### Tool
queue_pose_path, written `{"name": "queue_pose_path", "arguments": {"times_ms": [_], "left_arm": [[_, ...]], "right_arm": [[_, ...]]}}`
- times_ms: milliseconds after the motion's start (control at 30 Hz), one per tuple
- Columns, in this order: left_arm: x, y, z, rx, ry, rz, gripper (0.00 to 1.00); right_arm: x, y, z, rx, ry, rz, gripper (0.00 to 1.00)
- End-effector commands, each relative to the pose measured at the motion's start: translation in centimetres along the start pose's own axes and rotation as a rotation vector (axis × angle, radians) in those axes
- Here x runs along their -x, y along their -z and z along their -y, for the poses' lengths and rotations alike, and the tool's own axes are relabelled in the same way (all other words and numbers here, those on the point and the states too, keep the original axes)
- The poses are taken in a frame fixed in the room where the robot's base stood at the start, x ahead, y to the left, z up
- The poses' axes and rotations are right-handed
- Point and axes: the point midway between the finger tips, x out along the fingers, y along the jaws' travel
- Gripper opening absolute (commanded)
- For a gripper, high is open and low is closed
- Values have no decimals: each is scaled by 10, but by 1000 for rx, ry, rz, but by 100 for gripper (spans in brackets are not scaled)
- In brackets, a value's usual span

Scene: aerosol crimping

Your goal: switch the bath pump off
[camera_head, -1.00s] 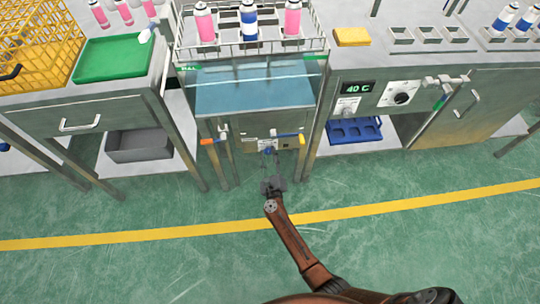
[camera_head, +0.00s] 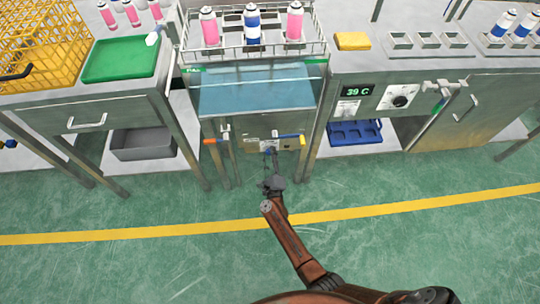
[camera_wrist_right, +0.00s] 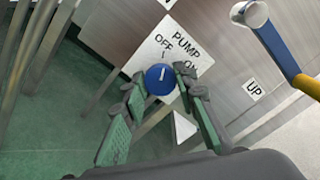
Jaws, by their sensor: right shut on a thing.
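The blue pump knob (camera_wrist_right: 160,78) sits on a white plate (camera_wrist_right: 185,40) marked PUMP, OFF and ON, on the front of the bath cabinet. Its white pointer line stands nearly upright in the right wrist view, towards the OFF side. My right gripper (camera_wrist_right: 160,80) has its two green-padded fingers on either side of the knob and is shut on it. In the head view the right gripper (camera_head: 270,176) reaches up to the knob (camera_head: 268,150), which is small and partly hidden there. My left gripper is not in view.
A blue-and-yellow lever (camera_wrist_right: 275,45) lies right of the knob, by an UP label (camera_wrist_right: 254,88). An orange-handled lever (camera_head: 212,141) is to the left. Above is the water bath (camera_head: 255,92) with a wire rack of cans. A display (camera_head: 357,91) reads 39 C. The floor is clear.

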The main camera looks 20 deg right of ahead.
Motion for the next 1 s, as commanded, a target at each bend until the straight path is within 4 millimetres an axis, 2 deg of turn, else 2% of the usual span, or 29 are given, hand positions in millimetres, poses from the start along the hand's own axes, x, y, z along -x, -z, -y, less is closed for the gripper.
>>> {"name": "queue_pose_path", "arguments": {"times_ms": [167,200,433,867,1000], "left_arm": [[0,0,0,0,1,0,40],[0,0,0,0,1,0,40],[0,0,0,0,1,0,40],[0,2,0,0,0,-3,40],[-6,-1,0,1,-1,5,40]], "right_arm": [[0,0,-1,1,-2,1,2],[0,0,-1,1,-3,1,27],[0,0,-1,0,-2,0,43],[0,1,0,-9,-1,0,44],[0,2,-2,-106,-1,0,44]]}}
